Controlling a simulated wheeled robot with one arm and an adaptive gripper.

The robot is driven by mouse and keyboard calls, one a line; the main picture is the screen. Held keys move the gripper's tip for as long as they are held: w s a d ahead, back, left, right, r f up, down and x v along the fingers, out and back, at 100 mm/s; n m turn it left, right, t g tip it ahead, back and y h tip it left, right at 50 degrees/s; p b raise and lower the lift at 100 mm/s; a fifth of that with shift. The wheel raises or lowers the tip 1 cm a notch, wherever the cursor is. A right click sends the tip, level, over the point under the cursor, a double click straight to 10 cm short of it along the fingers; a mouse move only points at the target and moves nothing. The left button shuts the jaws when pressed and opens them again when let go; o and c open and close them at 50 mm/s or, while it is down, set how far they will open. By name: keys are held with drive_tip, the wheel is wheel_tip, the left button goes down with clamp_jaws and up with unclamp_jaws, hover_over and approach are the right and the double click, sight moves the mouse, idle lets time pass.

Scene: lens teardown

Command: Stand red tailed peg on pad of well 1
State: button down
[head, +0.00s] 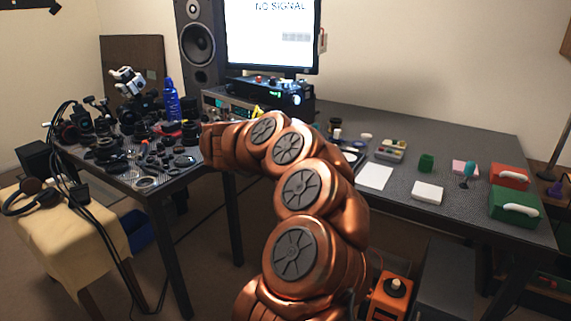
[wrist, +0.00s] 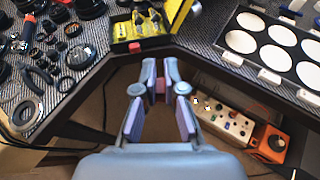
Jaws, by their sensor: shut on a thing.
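My gripper (wrist: 161,78) shows in the wrist view, its fingers closed on a small red piece, the red peg (wrist: 160,86). Only a little of the peg shows between the fingers; its tail cannot be made out. The gripper hangs over the gap in front of the table edges. A dark tray (wrist: 226,54) with several white round pads (wrist: 242,41) lies at the upper right of the wrist view, apart from the gripper. I cannot read which pad belongs to well 1. In the head view my arm hides the gripper and the peg.
A yellow-edged box (wrist: 119,46) stands ahead of the fingers. Lens rings and pliers (wrist: 27,112) crowd the left table. An orange box (wrist: 268,143) is low at the right. In the head view a white sheet (head: 375,177) and a green case (head: 513,207) lie on the right table.

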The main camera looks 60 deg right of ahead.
drive_tip(key=s+d+f+m+g+h+b, duration=0.1)
drive_tip(key=s+d+f+m+g, duration=0.25)
drive_tip(key=s+d, duration=0.45)
drive_tip(key=s+d+f+m+g+h+b, duration=0.1)
drive_tip(key=s+d+f+m+g+h, duration=0.2)
drive_tip(key=s+d, duration=0.5)
drive_tip(key=shift+m+g+y, duration=0.25)
drive_tip(key=shift+g+y, duration=0.3)
drive_tip(key=shift+y, duration=0.05)
drive_tip(key=shift+w+d+f+p, duration=0.3)
drive_tip(key=shift+w+d+p, duration=0.55)
drive_tip(key=shift+w, duration=0.95)
drive_tip(key=shift+w+d+f+p, duration=0.45)
drive_tip(key=shift+w+d, duration=0.65)
drive_tip(key=shift+w, duration=0.7)
drive_tip(key=shift+w+d+f+p, duration=0.2)
drive_tip(key=shift+w+d+p, duration=0.7)
drive_tip(key=shift+w, duration=0.9)
drive_tip(key=shift+w+d+f, duration=0.15)
drive_tip(key=shift+w, duration=0.05)
drive_tip(key=shift+f+b, duration=0.45)
drive_tip(key=shift+f, duration=1.25)
drive_tip(key=shift+f, duration=0.1)
